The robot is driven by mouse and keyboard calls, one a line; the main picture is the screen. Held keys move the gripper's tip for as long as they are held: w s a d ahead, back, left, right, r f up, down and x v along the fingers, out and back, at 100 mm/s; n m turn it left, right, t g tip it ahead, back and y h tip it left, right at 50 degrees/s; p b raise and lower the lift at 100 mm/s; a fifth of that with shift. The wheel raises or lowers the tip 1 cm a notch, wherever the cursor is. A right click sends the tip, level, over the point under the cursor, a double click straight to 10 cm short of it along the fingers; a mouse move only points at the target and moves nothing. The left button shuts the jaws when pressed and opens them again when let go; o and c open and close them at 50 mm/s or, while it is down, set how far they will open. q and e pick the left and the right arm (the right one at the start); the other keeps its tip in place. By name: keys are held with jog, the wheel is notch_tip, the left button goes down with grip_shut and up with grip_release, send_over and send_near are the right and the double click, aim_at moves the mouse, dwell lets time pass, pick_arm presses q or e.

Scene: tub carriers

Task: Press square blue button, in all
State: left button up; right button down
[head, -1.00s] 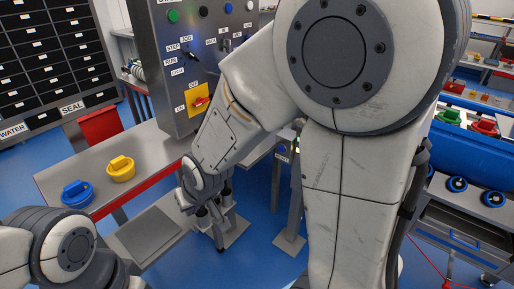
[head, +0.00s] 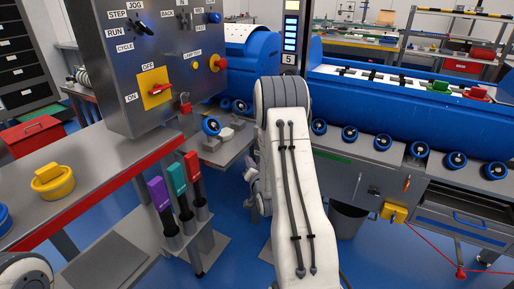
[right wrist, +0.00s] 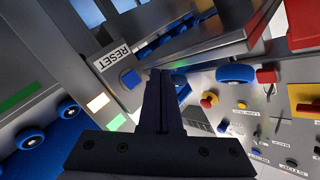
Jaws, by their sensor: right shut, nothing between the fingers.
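The square blue button (right wrist: 130,79) shows in the right wrist view, on a grey face beside a white RESET label (right wrist: 112,58). I cannot make it out in the head view. My right gripper (right wrist: 158,82) is shut and empty. Its dark fingertips lie just right of the blue button in the right wrist view, with a small gap between them in the picture. I cannot tell how far apart they are in depth. In the head view my right arm hides most of this gripper. My left gripper is out of view; only part of the left arm shows at lower left.
A grey control panel (head: 128,75) with a yellow switch (head: 156,92) and a red button (head: 217,62) stands at left. Purple, teal and red levers (head: 177,186) rise below it. A yellow tub (head: 53,182) sits on the table. A blue machine (head: 375,105) stands at right.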

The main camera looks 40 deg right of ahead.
jog(key=w+d, duration=0.4)
jog(key=d, duration=0.3)
dwell(0.6)
jog(key=shift+d+r, duration=0.1)
jog(key=shift+d, duration=0.05)
dwell(1.8)
jog(key=shift+w+d, duration=0.15)
jog(key=shift+d, duration=0.2)
jog(key=shift+w+d, duration=0.15)
jog(key=shift+d, duration=0.25)
dwell(0.8)
jog(key=shift+a, duration=0.15)
jog(key=shift+s+a, duration=0.3)
jog(key=shift+a, duration=0.4)
